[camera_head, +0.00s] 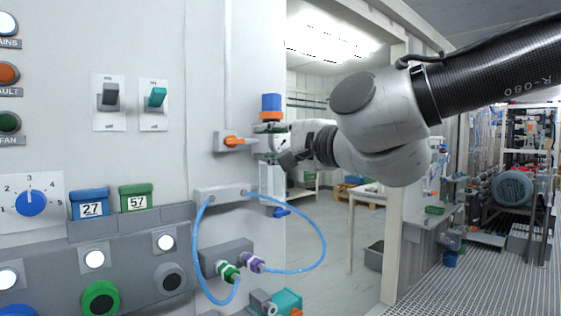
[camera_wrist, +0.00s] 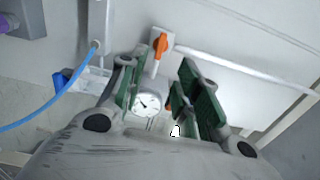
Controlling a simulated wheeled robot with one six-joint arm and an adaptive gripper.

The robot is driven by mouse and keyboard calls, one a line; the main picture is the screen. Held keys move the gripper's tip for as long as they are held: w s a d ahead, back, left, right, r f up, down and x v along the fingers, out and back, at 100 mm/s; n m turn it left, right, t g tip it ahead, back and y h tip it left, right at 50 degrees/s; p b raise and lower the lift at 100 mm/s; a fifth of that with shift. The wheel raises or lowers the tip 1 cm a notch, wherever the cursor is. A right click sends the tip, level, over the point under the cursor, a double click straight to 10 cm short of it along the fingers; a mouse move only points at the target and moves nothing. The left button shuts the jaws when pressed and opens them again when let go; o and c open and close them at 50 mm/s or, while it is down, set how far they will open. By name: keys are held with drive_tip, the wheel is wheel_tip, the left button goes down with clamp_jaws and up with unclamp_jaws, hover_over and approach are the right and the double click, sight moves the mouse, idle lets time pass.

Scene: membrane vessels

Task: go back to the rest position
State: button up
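My gripper (camera_wrist: 160,84) has its two green-padded fingers apart, with a clear gap between them. A round white gauge (camera_wrist: 148,103) shows in that gap; I cannot tell whether a finger touches it. In the head view my gripper (camera_head: 268,145) is at the wall panel's right edge, close to an orange valve handle (camera_head: 238,141) and under a blue block-shaped part (camera_head: 271,103). The orange handle (camera_wrist: 160,45) also shows beyond the fingertips in the wrist view. My arm reaches in from the upper right.
Blue hoses (camera_head: 325,246) loop out below my gripper from a grey block with green and purple connectors (camera_head: 253,262). The panel carries switches (camera_head: 154,97), a rotary dial (camera_head: 31,202) and numbered boxes (camera_head: 137,197). A white post (camera_head: 394,240) stands to the right.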

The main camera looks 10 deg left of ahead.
drive_tip(key=s+f+n+g+h, duration=0.1)
drive_tip(key=s+f+n+g, duration=0.35)
drive_tip(key=f+n, duration=0.35)
drive_tip(key=s+d+f+n+g+h, duration=0.2)
drive_tip(key=d+f+n+g+h, duration=0.15)
drive_tip(key=d+f, duration=0.5)
drive_tip(key=s+d+f+m+h, duration=0.1)
drive_tip(key=s+d+f+h, duration=0.1)
drive_tip(key=d, duration=1)
drive_tip(key=s+d+f+m+h, duration=0.1)
drive_tip(key=s+d+f+h, duration=0.2)
drive_tip(key=d, duration=1)
drive_tip(key=s+d+f+m+h, duration=0.1)
drive_tip(key=d+h, duration=0.3)
drive_tip(key=d, duration=0.9)
drive_tip(key=shift+s+f+t, duration=0.3)
drive_tip(key=shift+s+f, duration=0.35)
drive_tip(key=shift+s, duration=0.1)
